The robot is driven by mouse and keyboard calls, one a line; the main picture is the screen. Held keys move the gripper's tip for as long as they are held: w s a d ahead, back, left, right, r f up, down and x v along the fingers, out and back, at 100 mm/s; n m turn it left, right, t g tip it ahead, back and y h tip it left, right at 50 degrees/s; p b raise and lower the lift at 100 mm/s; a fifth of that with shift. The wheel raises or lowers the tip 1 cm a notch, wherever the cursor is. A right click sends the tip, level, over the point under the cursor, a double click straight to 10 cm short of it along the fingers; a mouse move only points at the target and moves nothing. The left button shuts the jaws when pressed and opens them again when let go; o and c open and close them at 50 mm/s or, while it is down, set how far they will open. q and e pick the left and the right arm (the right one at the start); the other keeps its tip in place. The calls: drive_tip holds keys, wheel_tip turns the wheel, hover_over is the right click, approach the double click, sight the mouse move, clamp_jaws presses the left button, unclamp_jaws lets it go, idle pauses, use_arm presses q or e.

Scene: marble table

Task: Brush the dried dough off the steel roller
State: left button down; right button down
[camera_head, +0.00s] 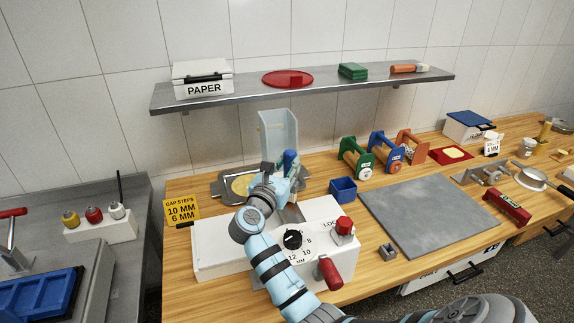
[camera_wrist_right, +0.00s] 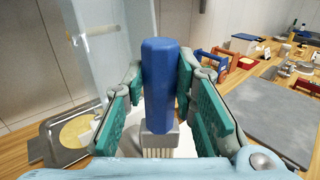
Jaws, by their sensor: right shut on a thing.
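My right gripper (camera_head: 285,172) is above the white dough sheeter (camera_head: 222,245), in front of its raised clear guard (camera_head: 278,135). It is shut on a brush with a blue handle (camera_wrist_right: 160,85); the handle also shows in the head view (camera_head: 290,160). In the wrist view the handle stands upright between the green finger pads. Its metal collar and pale bristles (camera_wrist_right: 158,152) are at the lower end. The steel roller and any dried dough are hidden behind my gripper and arm, so I cannot tell whether the bristles touch it. My left gripper is out of view.
The sheeter has a black dial (camera_head: 292,239), a red lock knob (camera_head: 344,226) and a red handle (camera_head: 329,273). A metal tray (camera_head: 222,190) with dough lies behind it. A blue bin (camera_head: 343,190) and grey slab (camera_head: 425,215) are to the right. A shelf (camera_head: 310,88) hangs above.

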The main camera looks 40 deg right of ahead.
drive_tip(key=shift+f, duration=0.6)
idle(0.3)
drive_tip(key=shift+s+a, duration=0.3)
drive_tip(key=shift+s, duration=0.55)
drive_tip(key=shift+s+a, duration=0.3)
drive_tip(key=shift+s, duration=0.5)
drive_tip(key=shift+w+d, duration=1.15)
drive_tip(key=shift+w, duration=2.2)
drive_tip(key=s+a, duration=0.2)
drive_tip(key=s, duration=0.4)
drive_tip(key=shift+s+a, duration=0.15)
drive_tip(key=shift+s, duration=0.2)
drive_tip(key=shift+w, duration=0.1)
drive_tip(key=w+d, duration=0.2)
drive_tip(key=w, duration=0.4)
drive_tip(key=shift+w+d, duration=0.15)
drive_tip(key=shift+w, duration=0.1)
